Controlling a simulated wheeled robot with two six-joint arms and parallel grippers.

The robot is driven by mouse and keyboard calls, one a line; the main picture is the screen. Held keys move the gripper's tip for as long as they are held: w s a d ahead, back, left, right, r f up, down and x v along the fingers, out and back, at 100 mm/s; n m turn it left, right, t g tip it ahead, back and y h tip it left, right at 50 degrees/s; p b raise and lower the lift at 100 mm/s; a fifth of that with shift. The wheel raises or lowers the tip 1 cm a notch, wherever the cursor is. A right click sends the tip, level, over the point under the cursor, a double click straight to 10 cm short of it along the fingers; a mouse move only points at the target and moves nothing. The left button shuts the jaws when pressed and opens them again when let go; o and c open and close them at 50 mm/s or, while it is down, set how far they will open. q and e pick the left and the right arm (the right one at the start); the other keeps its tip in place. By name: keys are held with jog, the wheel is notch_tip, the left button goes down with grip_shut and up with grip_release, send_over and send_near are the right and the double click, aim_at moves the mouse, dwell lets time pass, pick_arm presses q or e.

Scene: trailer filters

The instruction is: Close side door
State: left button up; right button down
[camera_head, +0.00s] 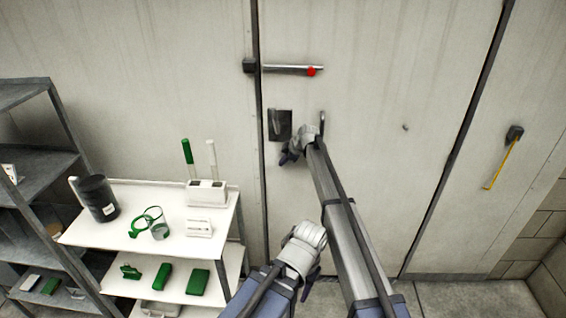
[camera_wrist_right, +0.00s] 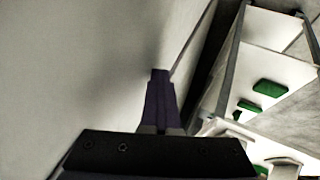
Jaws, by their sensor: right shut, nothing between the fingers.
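The side door (camera_head: 380,200) is a large pale panel. Its left edge runs along a dark vertical seam, and it looks about flush with the wall. A horizontal latch bar (camera_head: 290,68) with a red end sits high on it. A dark recessed handle plate (camera_head: 279,125) is lower, near the left edge. My right gripper (camera_head: 287,158) is just below the handle plate, close to the door; I cannot tell if it touches. In the right wrist view its fingers (camera_wrist_right: 160,88) are together and empty beside the pale panel. My left gripper (camera_head: 312,284) is low in front, partly hidden by its wrist.
A white cart (camera_head: 100,232) with green tools, a dark cup and white boxes stands left of the door. A grey shelf rack (camera_head: 40,165) is at the far left. A yellow-strapped catch (camera_head: 503,157) hangs on the right panel. Floor (camera_head: 460,297) is clear at lower right.

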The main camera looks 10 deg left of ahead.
jog(key=shift+w+d+r, duration=0.1)
jog(key=shift+w+r, duration=0.1)
jog(key=shift+w, duration=0.35)
jog(key=shift+w+r, duration=0.15)
jog(key=shift+w, duration=0.4)
jog(key=s+f+p+v, duration=0.1)
jog(key=s+p+v, duration=0.1)
jog(key=p+v, duration=0.55)
jog(key=s+d+f+m+g+h, duration=0.15)
jog(key=s+d+m, duration=0.45)
jog(key=s+d, duration=0.65)
jog(key=s+d+f+m+g+h, duration=0.15)
jog(key=s+d+m, duration=0.65)
jog(key=s, duration=0.8)
jog(key=s+d+f+m+h, duration=0.1)
jog(key=s+d+m+h, duration=0.3)
jog(key=s+d, duration=0.9)
jog(key=s+a+n, duration=0.1)
jog(key=s+a, duration=0.2)
jog(key=a, duration=0.2)
jog(key=s+a+r+n+g, duration=0.1)
jog(key=s+a, duration=0.2)
jog(key=a, duration=0.3)
jog(key=shift+s+a, duration=0.25)
jog(key=shift+s, duration=0.1)
jog(key=shift+a, duration=0.1)
